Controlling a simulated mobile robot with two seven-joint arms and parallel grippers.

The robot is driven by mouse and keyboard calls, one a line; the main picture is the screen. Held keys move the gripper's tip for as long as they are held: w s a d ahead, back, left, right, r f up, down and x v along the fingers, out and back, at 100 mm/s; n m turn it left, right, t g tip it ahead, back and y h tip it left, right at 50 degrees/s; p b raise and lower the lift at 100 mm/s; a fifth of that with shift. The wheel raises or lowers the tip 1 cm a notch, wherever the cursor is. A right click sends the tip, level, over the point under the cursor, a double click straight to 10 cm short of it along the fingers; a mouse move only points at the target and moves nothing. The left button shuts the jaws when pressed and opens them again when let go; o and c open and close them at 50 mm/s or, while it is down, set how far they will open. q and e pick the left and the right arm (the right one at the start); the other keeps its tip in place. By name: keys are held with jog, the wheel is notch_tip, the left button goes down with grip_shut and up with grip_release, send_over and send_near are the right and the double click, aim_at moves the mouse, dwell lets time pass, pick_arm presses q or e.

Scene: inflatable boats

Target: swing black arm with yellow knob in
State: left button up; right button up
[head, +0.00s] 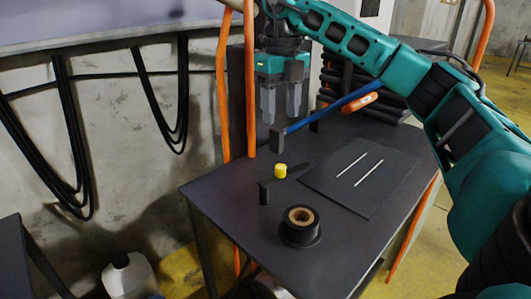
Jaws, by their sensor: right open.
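The black arm (295,175) is a short dark bar lying low over the dark table. Its yellow knob (280,171) stands up near its left end, and a small black block hangs at that end. My right gripper (281,118) comes in from the upper right and points down. Its two grey fingers are apart with nothing between them. It is above and behind the yellow knob, clear of it. My left gripper is not in view.
A blue bar (330,110) with an orange handle (359,103) crosses behind the knob. A black mat (380,185) with two white sticks and a black spool (301,228) lie on the table (235,205). Orange poles (249,80) stand behind the left edge.

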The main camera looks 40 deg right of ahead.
send_over(280, 166)
notch_tip(280, 166, down, 5)
jog(key=shift+d+b, duration=0.15)
jog(key=shift+b, duration=0.3)
notch_tip(280, 166, down, 7)
jog(key=shift+b, duration=0.45)
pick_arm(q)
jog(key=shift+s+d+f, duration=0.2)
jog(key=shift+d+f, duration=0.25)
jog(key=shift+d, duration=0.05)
pick_arm(e)
jog(key=shift+f, duration=0.35)
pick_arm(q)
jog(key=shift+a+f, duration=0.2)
pick_arm(e)
grip_shut()
